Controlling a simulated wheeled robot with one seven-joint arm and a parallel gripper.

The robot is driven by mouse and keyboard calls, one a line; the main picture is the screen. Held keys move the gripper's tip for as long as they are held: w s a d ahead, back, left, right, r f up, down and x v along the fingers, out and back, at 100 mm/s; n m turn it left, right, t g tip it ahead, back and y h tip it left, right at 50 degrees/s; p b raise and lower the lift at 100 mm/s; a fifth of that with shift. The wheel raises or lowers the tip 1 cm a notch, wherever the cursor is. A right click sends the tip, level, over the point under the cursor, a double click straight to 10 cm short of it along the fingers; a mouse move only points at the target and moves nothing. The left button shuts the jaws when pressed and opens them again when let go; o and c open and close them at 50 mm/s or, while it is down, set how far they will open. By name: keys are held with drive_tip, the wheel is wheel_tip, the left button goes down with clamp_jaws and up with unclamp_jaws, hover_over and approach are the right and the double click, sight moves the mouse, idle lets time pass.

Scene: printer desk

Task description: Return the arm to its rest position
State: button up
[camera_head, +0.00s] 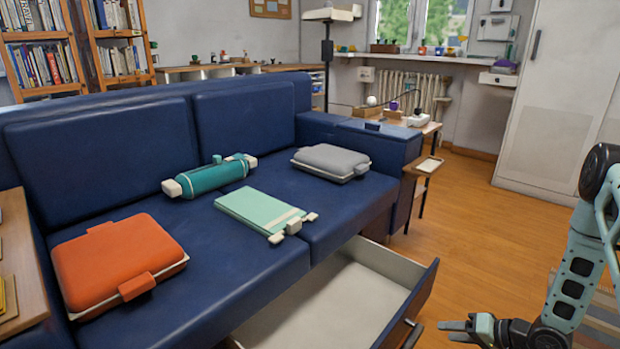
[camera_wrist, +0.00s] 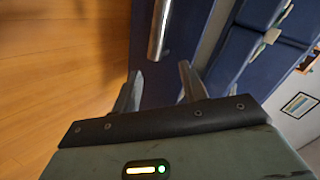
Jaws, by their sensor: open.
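My arm (camera_head: 585,240) is bent at the right side of the head view, with its upper end at the frame's edge. My gripper (camera_head: 455,331) is low at the bottom right, just right of the pulled-out sofa drawer (camera_head: 345,300). In the wrist view my gripper (camera_wrist: 158,84) is open and nothing is between its fingers. The drawer's metal handle (camera_wrist: 158,30) lies just beyond the fingertips there, apart from them. The handle (camera_head: 412,335) also shows at the drawer's front in the head view.
The blue sofa (camera_head: 240,290) carries an orange case (camera_head: 115,262), a teal cylinder (camera_head: 215,176), a mint flat case (camera_head: 260,208) and a grey case (camera_head: 331,159). The drawer's visible inside is empty. Wooden floor (camera_head: 480,215) is open between the sofa and the white cabinet (camera_head: 555,100).

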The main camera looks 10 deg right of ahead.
drive_tip(key=w+a+r+n+g+h, duration=0.2)
drive_tip(key=w+a+r+n, duration=0.15)
drive_tip(key=w+r, duration=0.25)
drive_tip(key=a+r+n+g+h, duration=0.2)
drive_tip(key=a+r+n+h, duration=0.15)
drive_tip(key=a+r, duration=0.9)
drive_tip(key=s+a+r+n+g, duration=0.1)
drive_tip(key=s+a+r+n, duration=0.1)
drive_tip(key=s+a+r, duration=0.45)
drive_tip(key=s+a+r+n+g+p, duration=0.1)
drive_tip(key=s+a+r+n+g, duration=0.2)
drive_tip(key=s, duration=0.7)
drive_tip(key=s+a+r+n, duration=0.1)
drive_tip(key=s+a+r, duration=0.45)
drive_tip(key=s, duration=0.25)
wheel_tip(320, 180, up, 37)
drive_tip(key=s+p, duration=0.1)
drive_tip(key=p, duration=3.7)
drive_tip(key=shift+a+r+g+h, duration=0.2)
drive_tip(key=shift+a+g+h, duration=0.1)
drive_tip(key=shift+a+h, duration=0.1)
